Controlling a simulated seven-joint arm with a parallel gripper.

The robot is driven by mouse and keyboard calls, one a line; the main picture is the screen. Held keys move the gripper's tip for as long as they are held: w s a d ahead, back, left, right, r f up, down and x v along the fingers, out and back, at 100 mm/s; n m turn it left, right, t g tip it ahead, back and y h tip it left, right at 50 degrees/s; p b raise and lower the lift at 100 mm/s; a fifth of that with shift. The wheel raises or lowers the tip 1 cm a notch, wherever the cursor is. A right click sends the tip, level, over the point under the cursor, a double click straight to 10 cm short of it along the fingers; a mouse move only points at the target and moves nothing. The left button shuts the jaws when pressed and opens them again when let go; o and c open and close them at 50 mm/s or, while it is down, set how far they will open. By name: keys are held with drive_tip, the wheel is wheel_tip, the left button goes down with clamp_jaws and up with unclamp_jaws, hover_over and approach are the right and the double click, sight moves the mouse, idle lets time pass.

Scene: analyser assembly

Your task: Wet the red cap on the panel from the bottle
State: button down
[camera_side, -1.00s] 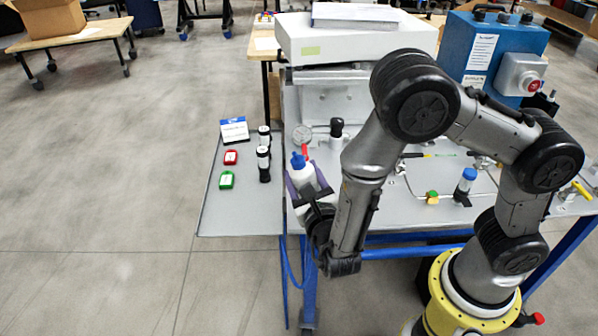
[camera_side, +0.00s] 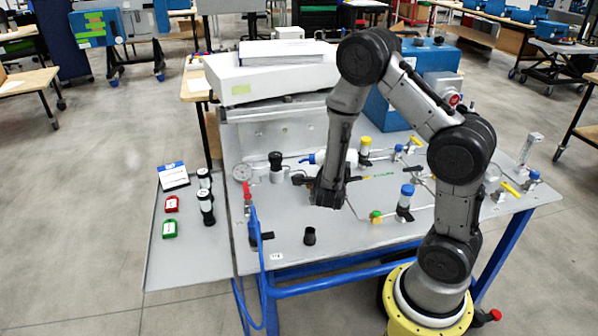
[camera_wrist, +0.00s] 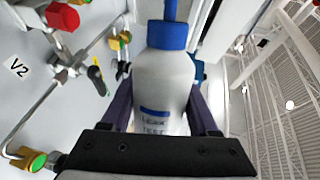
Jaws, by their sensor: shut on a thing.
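My gripper (camera_side: 338,176) is shut on a white bottle (camera_side: 349,159) with a blue cap and spout, held above the table. In the side view the bottle lies tipped well over, with its blue spout (camera_side: 312,158) towards the left. In the wrist view the bottle (camera_wrist: 163,80) sits between my fingers (camera_wrist: 163,108), its writing partly covered by the gripper body. A red cap (camera_wrist: 62,16) on a fitting of the light panel (camera_wrist: 30,95) shows at upper left, apart from the spout. The spout's tip is out of that frame. I cannot surely pick out this cap in the side view.
Fittings with yellow (camera_side: 366,141), blue (camera_side: 407,190) and green (camera_side: 376,217) caps stand nearby. A black cup-like piece (camera_side: 310,236) is near the front edge. A black-topped post (camera_side: 275,160) stands left of the spout. A left tray (camera_side: 180,262) has bare room in front.

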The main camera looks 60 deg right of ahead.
drive_tip(key=s+d+f+g, duration=0.2)
drive_tip(key=s+d+f, duration=0.1)
drive_tip(key=d+f, duration=0.1)
drive_tip(key=shift+s+f+n+g+h, duration=0.15)
drive_tip(key=shift+n+g+h, duration=0.15)
drive_tip(key=shift+h, duration=0.1)
idle(0.4)
drive_tip(key=shift+f, duration=0.1)
idle(1.7)
wheel_tip(320, 180, up, 5)
drive_tip(key=shift+r, duration=0.1)
idle(0.5)
